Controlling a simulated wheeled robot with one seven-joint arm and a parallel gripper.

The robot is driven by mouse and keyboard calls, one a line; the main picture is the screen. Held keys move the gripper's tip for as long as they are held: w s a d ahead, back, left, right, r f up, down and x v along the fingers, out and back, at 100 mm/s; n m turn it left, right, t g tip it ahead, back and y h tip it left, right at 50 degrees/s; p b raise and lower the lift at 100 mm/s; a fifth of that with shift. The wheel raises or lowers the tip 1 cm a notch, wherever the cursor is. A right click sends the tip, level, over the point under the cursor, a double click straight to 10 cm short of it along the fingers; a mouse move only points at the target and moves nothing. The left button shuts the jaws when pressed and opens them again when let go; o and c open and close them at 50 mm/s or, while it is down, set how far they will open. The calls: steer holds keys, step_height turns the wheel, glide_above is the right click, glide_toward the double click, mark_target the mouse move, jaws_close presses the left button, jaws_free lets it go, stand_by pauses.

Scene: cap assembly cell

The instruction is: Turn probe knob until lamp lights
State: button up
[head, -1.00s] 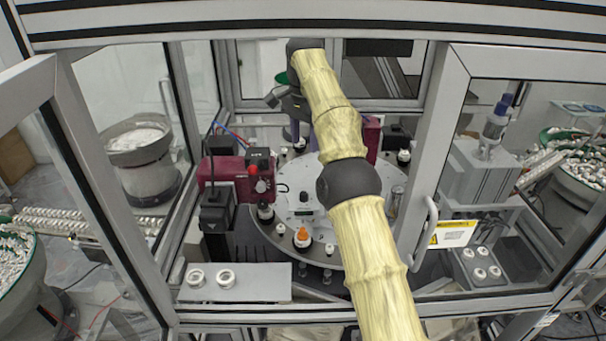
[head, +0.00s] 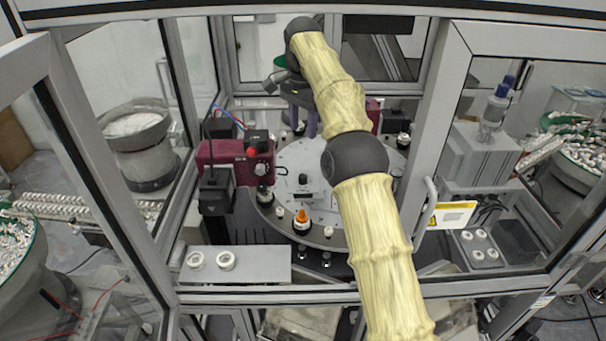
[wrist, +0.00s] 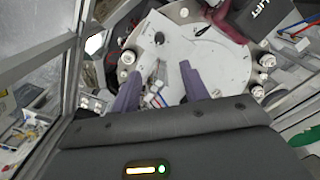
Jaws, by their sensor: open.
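A small round knob with a pale face (head: 262,169) is on the front of the maroon station (head: 222,157), left of the turntable. A small red dome (head: 251,152), perhaps the lamp, is just above it; I cannot tell whether it is lit. A dark knob (head: 303,179) stands on a small grey unit at the turntable's middle; which knob is the probe knob is unclear. My gripper (head: 303,132) is behind the turntable's middle, fingers down, apart from both knobs. In the wrist view my gripper (wrist: 170,66) is open and empty above the pale turntable.
The turntable (head: 325,205) carries several small bottles around its rim, one with an orange cap (head: 301,216). A grey ledge (head: 260,265) with two white rings is at front left. Door frames stand at both sides. A black box marked LIFT (wrist: 258,14) shows in the wrist view.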

mark_target(303, 175)
step_height(303, 175, down, 14)
steer(key=shift+f+p, duration=0.1)
steer(key=shift+p, duration=0.3)
steer(key=shift+f, duration=0.6)
steer(key=shift+c, duration=0.5)
steer(key=shift+s, duration=0.1)
jaws_close()
